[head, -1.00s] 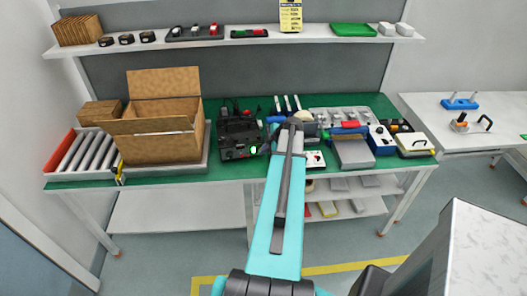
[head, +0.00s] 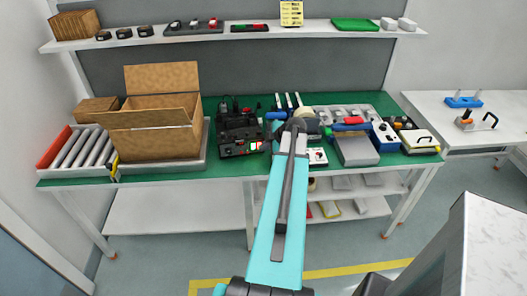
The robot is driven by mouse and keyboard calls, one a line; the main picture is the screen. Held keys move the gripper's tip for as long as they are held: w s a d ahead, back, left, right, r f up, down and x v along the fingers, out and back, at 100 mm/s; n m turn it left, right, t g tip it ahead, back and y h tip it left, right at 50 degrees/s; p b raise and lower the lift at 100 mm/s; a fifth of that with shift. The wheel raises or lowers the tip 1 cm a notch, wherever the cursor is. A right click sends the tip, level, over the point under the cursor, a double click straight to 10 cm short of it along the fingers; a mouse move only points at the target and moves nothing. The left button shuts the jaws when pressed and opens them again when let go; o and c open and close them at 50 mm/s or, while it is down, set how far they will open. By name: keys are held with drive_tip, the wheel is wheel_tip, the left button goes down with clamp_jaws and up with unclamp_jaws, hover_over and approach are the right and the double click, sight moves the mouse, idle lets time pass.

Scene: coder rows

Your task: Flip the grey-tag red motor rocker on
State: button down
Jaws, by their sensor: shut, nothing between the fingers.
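A black machine (head: 238,132) stands on the green bench top, left of my arm. A small patch with red and white (head: 256,145) shows at its front right corner; it may be a rocker, but it is too small to read any tag or position. My gripper (head: 269,138) is dark and small at the end of my turquoise arm, just right of the machine and close to that patch. It looks shut and empty. I cannot tell whether it touches the machine. My wrist hides part of the bench behind it.
An open cardboard box (head: 155,110) and a roller conveyor (head: 80,148) are at the left. A grey box (head: 355,149), a blue device (head: 384,136) and several tools crowd the right. The upper shelf (head: 300,32) carries small units with red parts. A white-topped cabinet (head: 490,240) stands at front right.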

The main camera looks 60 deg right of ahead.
drive_tip(key=shift+w+f+t+h+b, duration=0.15)
drive_tip(key=shift+t+h+b, duration=0.3)
drive_tip(key=shift+b, duration=2.15)
drive_tip(key=shift+s+f+t+h+b, duration=0.1)
drive_tip(key=shift+t+h+b, duration=0.35)
drive_tip(key=shift+b, duration=2.1)
drive_tip(key=shift+w+r, duration=0.1)
drive_tip(key=shift+r, duration=0.2)
drive_tip(key=shift+r+b, duration=0.35)
drive_tip(key=shift+r, duration=0.25)
